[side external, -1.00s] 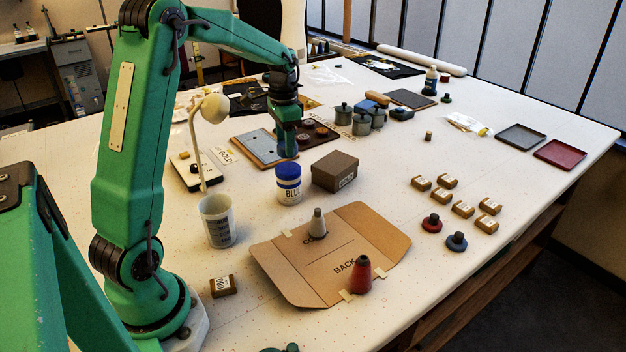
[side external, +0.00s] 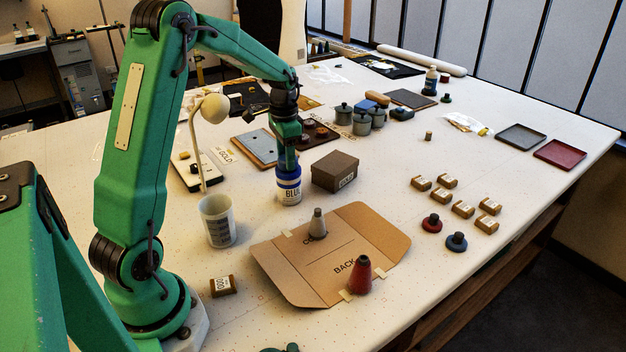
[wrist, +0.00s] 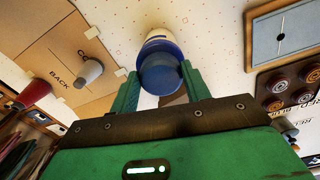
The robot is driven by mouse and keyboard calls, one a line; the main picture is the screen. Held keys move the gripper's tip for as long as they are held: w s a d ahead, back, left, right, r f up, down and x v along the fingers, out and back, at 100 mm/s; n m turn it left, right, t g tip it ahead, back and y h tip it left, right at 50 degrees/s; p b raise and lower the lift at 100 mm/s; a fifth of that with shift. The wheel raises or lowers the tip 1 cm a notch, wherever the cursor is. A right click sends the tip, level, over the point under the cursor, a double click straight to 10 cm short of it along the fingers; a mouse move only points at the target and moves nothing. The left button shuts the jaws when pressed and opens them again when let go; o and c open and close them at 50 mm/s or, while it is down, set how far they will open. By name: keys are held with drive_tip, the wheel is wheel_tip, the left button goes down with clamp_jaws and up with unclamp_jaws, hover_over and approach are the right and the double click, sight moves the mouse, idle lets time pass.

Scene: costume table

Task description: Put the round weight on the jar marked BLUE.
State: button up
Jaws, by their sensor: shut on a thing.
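The jar marked BLUE (side external: 289,194) stands upright on the table, white with a blue lid; in the wrist view its white rim and blue lid (wrist: 163,41) show beyond my fingers. My gripper (side external: 287,167) is directly above the lid in the side view. In the wrist view my gripper (wrist: 159,78) is shut on a rounded blue-grey thing, the round weight (wrist: 160,76), which overlaps the lid. The side view does not show the weight clearly. I cannot tell whether it touches the lid.
A brown box (side external: 335,171) stands close right of the jar. A clear beaker (side external: 218,221) and a lamp-like stand with a pale ball (side external: 214,108) are to the left. A cardboard sheet (side external: 330,255) with grey and red cones lies in front. Several small labelled blocks (side external: 463,209) lie right.

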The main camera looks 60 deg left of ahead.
drive_tip(key=shift+f, duration=0.1)
drive_tip(key=o, duration=1.2)
wheel_tip(320, 180, up, 12)
drive_tip(key=shift+r, duration=0.15)
drive_tip(key=shift+d, duration=0.1)
